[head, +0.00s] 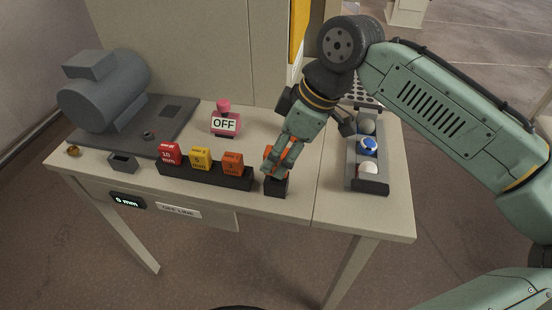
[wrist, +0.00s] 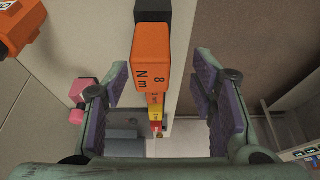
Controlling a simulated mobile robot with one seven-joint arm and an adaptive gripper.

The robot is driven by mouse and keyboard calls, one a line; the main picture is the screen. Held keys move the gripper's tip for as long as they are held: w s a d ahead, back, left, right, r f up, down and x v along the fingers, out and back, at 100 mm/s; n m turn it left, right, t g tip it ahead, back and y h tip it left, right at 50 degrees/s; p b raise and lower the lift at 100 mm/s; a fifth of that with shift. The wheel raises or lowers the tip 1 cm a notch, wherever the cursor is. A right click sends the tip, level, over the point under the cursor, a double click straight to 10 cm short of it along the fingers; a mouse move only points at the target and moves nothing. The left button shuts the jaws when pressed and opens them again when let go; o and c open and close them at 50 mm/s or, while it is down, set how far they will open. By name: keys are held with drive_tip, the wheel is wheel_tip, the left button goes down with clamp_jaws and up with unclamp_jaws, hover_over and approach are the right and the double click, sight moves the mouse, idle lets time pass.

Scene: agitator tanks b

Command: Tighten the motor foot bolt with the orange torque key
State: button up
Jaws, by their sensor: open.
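An orange torque key marked "8 Nm" (wrist: 153,65) stands between my spread fingers in the wrist view, apart from both pads. In the head view it (head: 269,153) stands at a black block (head: 275,188) near the table's front edge, partly hidden by my gripper (head: 284,150). My gripper (wrist: 162,88) is open and empty. A second orange piece (wrist: 18,25) is cut off at the upper left of the wrist view. The grey motor (head: 105,90) sits on a dark plate at the table's left. A small dark round part (head: 148,135), possibly the foot bolt, is on the plate.
A black rack (head: 205,175) holds red, yellow and orange blocks. A pink "OFF" lockout (head: 225,120) stands behind it. A grey open box (head: 123,163) and brass piece (head: 73,150) lie left. A tray with balls (head: 370,186) is right. A front display reads "6 mm" (head: 128,201).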

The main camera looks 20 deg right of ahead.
drive_tip(key=x, duration=0.2)
drive_tip(key=p+x, duration=0.1)
drive_tip(key=x, duration=0.2)
drive_tip(key=shift+w+f, duration=0.25)
drive_tip(key=shift+w, duration=0.2)
clamp_jaws()
idle(0.3)
